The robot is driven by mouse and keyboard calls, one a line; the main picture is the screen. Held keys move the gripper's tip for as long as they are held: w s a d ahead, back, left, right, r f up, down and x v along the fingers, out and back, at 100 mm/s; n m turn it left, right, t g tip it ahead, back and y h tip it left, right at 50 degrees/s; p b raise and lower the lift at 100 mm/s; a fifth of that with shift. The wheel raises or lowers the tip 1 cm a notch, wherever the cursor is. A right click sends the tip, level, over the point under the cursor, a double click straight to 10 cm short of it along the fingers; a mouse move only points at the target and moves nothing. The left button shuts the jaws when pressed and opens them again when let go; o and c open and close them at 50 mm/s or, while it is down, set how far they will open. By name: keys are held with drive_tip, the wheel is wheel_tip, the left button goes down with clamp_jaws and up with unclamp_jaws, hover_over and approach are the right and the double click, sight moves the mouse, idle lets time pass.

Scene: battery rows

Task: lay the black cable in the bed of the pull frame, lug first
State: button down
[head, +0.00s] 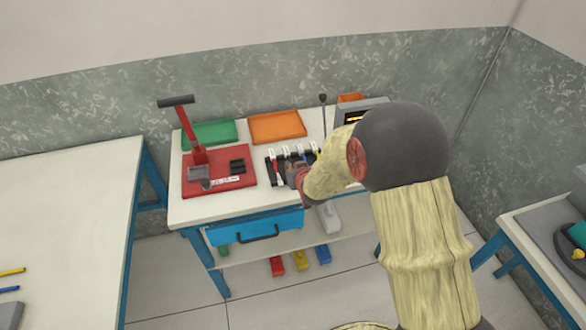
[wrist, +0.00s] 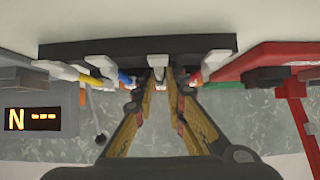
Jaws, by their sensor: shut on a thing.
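The red pull frame (head: 238,184), with an upright lever and dark blocks on its base, stands on the left part of the white-topped bench. To its right is a black rack (head: 269,170) holding several cables with white ends; it spans the top of the wrist view (wrist: 95,50). My gripper (head: 296,178) is at the rack's front. In the wrist view my gripper (wrist: 162,88) is shut on the middle cable (wrist: 158,62), below its white end. This is likely the black cable, but the fingers hide its colour. Yellow, blue and red cables flank it.
A green tray (head: 210,134) and an orange tray (head: 277,126) lie behind the frame. A grey display unit (head: 348,113) stands at the back right, beside a thin dark upright stick (head: 323,110). A blue drawer (head: 255,226) hangs below the bench top.

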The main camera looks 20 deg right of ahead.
drive_tip(key=shift+f, duration=0.15)
drive_tip(key=c, duration=1.8)
unclamp_jaws()
drive_tip(key=shift+s+r, duration=0.15)
drive_tip(key=shift+r, duration=0.2)
drive_tip(key=s+r+g+p, duration=0.2)
drive_tip(key=s+r+p, duration=0.2)
drive_tip(key=s+r, duration=1.5)
drive_tip(key=s+r+g, duration=0.1)
drive_tip(key=s+r, duration=0.1)
drive_tip(key=s, duration=0.4)
drive_tip(key=s+r+g, duration=0.1)
drive_tip(key=s+r, duration=0.1)
drive_tip(key=s, duration=0.5)
drive_tip(key=s+r+g, duration=0.1)
drive_tip(key=s+r, duration=0.2)
drive_tip(key=s, duration=0.3)
drive_tip(key=shift+s+d+g, duration=0.1)
drive_tip(key=shift+s+g, duration=0.2)
drive_tip(key=shift+s, duration=0.05)
